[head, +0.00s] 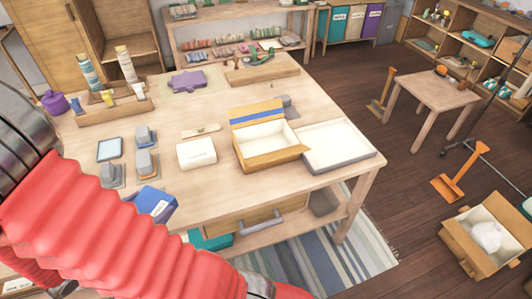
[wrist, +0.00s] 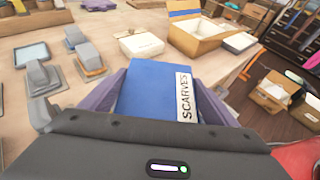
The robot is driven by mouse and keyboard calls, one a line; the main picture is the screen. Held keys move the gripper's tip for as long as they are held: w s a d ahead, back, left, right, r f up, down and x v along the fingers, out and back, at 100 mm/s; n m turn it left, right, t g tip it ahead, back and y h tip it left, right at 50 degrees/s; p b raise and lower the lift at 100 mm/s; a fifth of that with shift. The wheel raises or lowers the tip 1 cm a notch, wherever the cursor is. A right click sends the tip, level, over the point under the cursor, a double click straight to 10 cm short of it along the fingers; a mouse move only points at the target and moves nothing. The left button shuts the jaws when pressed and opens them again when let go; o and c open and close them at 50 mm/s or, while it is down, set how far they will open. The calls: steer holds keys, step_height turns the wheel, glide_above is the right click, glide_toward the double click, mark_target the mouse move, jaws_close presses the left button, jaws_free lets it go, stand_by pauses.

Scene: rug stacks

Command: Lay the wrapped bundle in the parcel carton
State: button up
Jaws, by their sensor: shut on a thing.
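The wrapped bundle (wrist: 150,92) is a blue block with a white SCARVES label. It sits between the purple fingers of my gripper (wrist: 162,98), which is shut on it.
A white box (head: 196,153) stands between the bundle and the carton. A shallow white tray (head: 338,148) adjoins the carton's right side. Several grey-topped blocks (head: 147,161) stand on the left of the table. Another open carton (head: 463,252) with white filling is on the floor.

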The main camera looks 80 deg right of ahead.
steer(key=w+a+f+n+t+y, duration=0.1)
steer(key=w+a+f+n+t, duration=0.1)
steer(key=w+a, duration=0.5)
steer(key=w+a+f+n+t+y, duration=0.1)
steer(key=w+a+f+n+t, duration=0.1)
steer(key=w+a+n+t, duration=0.2)
steer(key=w+a+f+n+t+y, duration=0.1)
steer(key=w+a+n+t, duration=0.3)
steer(key=w+a, duration=0.6)
steer(key=shift+w+a+f+t, duration=0.25)
steer(key=shift+a+f+t, duration=0.35)
steer(key=shift+f, duration=0.15)
steer(key=shift+s, duration=0.1)
